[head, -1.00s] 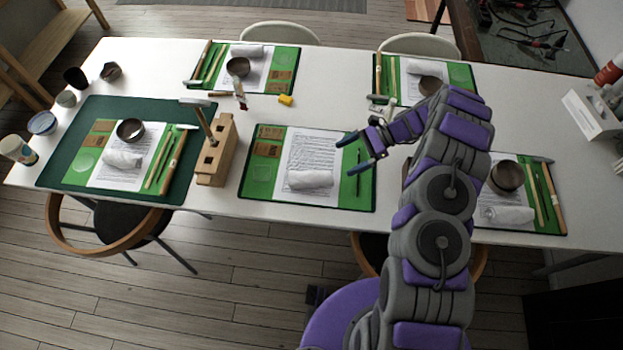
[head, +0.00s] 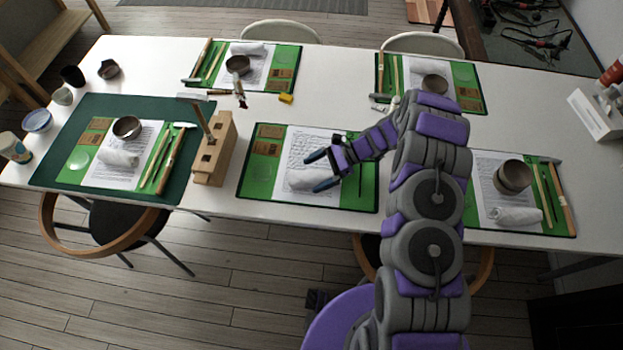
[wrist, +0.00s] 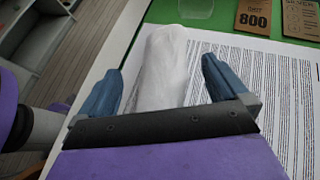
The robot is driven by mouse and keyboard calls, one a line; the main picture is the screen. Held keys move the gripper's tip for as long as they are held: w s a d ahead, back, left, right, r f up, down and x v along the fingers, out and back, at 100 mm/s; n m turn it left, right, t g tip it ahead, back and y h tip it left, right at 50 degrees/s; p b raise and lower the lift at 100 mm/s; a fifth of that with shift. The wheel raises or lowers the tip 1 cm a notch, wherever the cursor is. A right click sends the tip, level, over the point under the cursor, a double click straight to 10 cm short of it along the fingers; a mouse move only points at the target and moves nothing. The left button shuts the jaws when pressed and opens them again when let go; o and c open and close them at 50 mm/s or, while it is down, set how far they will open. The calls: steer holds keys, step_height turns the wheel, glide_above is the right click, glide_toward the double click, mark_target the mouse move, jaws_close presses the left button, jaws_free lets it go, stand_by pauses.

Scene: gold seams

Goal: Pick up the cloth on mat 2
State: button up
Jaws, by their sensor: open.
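The cloth (head: 298,180) is a white roll lying on a printed sheet on the green front middle mat (head: 258,180). No mat number is legible. My gripper (head: 313,172) is open over the right part of the cloth in the head view and covers some of it. In the wrist view, the cloth (wrist: 160,68) lies between the two blue fingers of my gripper (wrist: 163,66), with a visible gap on the right side. The cloth's near end is hidden behind the gripper body. I cannot tell how far the fingertips are above the mat.
A wooden tool block (head: 214,150) with an upright handle stands left of the mat. Other mats with bowls, cloths and tools lie around the white table (head: 330,78). A thin dark tool (head: 362,185) lies on the mat right of the cloth.

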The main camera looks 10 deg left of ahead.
steer(key=shift+c, duration=0.2)
steer(key=shift+s, duration=0.1)
steer(key=c, duration=1)
steer(key=shift+c, duration=0.2)
